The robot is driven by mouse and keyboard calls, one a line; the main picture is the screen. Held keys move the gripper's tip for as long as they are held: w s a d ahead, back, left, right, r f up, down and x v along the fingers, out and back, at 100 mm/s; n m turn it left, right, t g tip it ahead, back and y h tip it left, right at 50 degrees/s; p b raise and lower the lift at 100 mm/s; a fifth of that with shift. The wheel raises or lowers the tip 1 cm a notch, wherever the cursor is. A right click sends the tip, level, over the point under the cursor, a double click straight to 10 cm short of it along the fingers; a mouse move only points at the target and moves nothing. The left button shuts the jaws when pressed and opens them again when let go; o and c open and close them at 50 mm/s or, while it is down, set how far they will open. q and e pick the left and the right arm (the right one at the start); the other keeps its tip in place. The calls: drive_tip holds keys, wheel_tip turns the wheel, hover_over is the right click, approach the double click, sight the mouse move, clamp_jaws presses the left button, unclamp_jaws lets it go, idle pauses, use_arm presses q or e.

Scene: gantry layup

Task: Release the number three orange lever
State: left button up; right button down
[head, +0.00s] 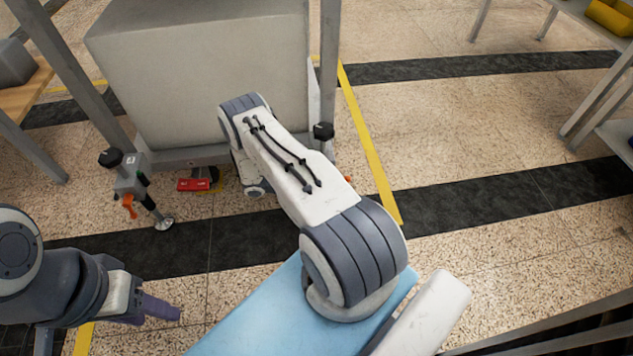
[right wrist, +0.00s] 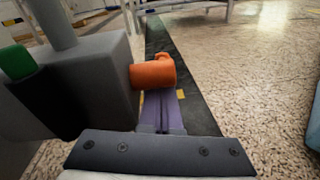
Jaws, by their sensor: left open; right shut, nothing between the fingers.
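In the right wrist view an orange lever (right wrist: 153,74) sticks out from a grey block (right wrist: 80,95) with a green part (right wrist: 16,62). My right gripper (right wrist: 166,100) is shut and empty, its purple fingers just below the lever; I cannot tell whether they touch. In the head view my right arm hides this gripper. One orange lever (head: 129,206) hangs from the clamp on the left post. A bit of orange (head: 348,178) shows by the right post, mostly hidden. No lever number is readable. My left gripper (head: 160,309) is open and empty at lower left.
A large grey block (head: 205,75) stands between the gantry posts. A red item (head: 193,184) lies low beneath it. Black knobs (head: 110,158) top the clamps. A wooden table (head: 25,90) is at left, shelving (head: 600,110) at right. The floor between is open.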

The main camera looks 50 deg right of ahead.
drive_tip(key=w+a+f+b, duration=0.2)
drive_tip(key=w+a+f, duration=0.1)
drive_tip(key=w+a, duration=0.4)
drive_tip(key=shift+w+a+f, duration=0.35)
drive_tip(key=shift+a+f, duration=0.05)
drive_tip(key=shift+a, duration=0.1)
idle(0.7)
